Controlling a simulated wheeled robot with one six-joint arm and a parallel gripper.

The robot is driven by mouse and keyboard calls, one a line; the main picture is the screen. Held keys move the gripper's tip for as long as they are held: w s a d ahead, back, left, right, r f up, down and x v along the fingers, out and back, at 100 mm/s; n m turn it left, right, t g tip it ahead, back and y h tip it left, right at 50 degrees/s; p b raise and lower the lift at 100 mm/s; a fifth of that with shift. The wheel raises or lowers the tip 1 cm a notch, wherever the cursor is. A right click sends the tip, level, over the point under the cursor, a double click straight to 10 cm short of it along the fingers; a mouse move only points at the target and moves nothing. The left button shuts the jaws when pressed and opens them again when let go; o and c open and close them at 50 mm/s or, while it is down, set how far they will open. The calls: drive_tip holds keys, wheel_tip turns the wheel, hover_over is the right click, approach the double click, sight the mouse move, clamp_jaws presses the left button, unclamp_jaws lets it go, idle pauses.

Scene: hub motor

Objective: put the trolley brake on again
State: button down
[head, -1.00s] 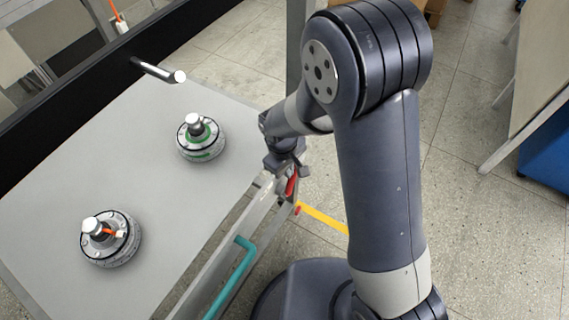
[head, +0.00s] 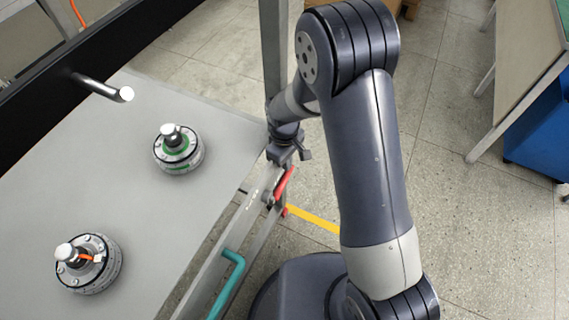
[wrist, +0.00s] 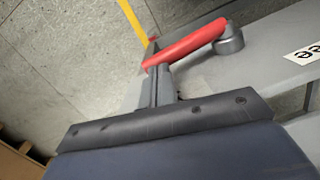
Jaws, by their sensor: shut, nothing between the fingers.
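The red brake lever (head: 284,183) is on the side rail of the trolley (head: 110,165), near its far right corner. In the head view it slants up toward my gripper. In the wrist view the red lever (wrist: 187,43) runs from a grey round pivot (wrist: 230,40) down to the left, its free end just past my fingers. My gripper (head: 289,155) is shut and empty, close above the lever's upper end. In the wrist view the fingers (wrist: 158,85) are together beside that end; whether they touch it I cannot tell.
Two round hub units, one with a green ring (head: 179,149) and one with an orange connector (head: 88,263), sit on the trolley top. A teal handle (head: 228,285) is on its near side. Part of a white label (wrist: 303,55) shows beside the pivot. Yellow tape (head: 313,219) marks the floor.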

drive_tip(key=shift+w+f, duration=0.2)
drive_tip(key=shift+f, duration=0.25)
drive_tip(key=shift+d, duration=0.1)
wheel_tip(320, 180, up, 10)
drive_tip(key=p, duration=0.1)
idle(0.6)
wheel_tip(320, 180, down, 10)
drive_tip(key=shift+f+b, duration=0.1)
drive_tip(key=shift+b, duration=0.6)
drive_tip(key=shift+r, duration=0.2)
